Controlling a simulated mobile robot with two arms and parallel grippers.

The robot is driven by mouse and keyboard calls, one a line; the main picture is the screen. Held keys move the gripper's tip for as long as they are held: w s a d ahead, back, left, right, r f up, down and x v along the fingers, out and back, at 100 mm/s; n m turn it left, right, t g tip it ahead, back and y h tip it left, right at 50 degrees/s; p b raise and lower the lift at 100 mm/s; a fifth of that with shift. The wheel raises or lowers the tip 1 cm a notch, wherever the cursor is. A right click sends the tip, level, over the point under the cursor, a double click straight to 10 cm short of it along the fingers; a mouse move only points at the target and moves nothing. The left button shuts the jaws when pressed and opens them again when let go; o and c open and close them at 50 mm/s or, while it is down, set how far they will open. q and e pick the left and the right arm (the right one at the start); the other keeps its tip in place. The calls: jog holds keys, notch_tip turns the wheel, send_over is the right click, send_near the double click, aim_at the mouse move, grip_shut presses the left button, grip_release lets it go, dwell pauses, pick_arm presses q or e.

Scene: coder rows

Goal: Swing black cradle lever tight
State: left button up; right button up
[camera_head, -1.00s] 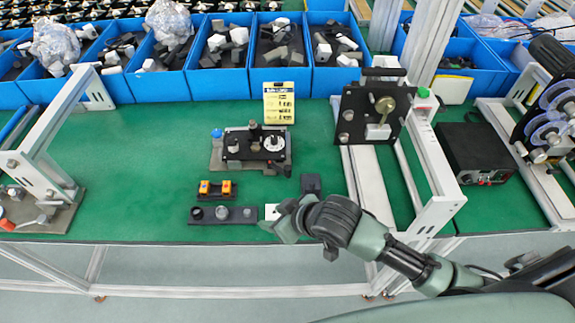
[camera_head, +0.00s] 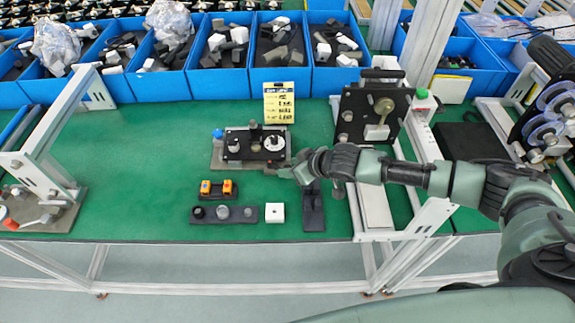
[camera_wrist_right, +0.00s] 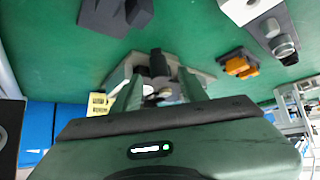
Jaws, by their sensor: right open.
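The black cradle (camera_head: 253,144) sits on a grey base plate on the green bench, with a white round dial and upright posts on top. In the head view my right gripper (camera_head: 287,172) is low at the cradle's front right corner and hides the lever end there. In the right wrist view my open right gripper (camera_wrist_right: 158,88) has its two fingers apart on either side of a dark upright part (camera_wrist_right: 158,64) of the cradle, likely the lever. I cannot tell if the fingers touch it. My left gripper is not in view.
A yellow card (camera_head: 279,102) stands behind the cradle. An orange-and-black block (camera_head: 216,189), a dark strip with knobs (camera_head: 223,214), a white square block (camera_head: 275,212) and a dark stand (camera_head: 313,210) lie in front. A metal frame (camera_head: 378,165) stands to the right.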

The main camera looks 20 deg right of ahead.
jog(key=shift+x, duration=1)
grip_shut()
dwell(0.8)
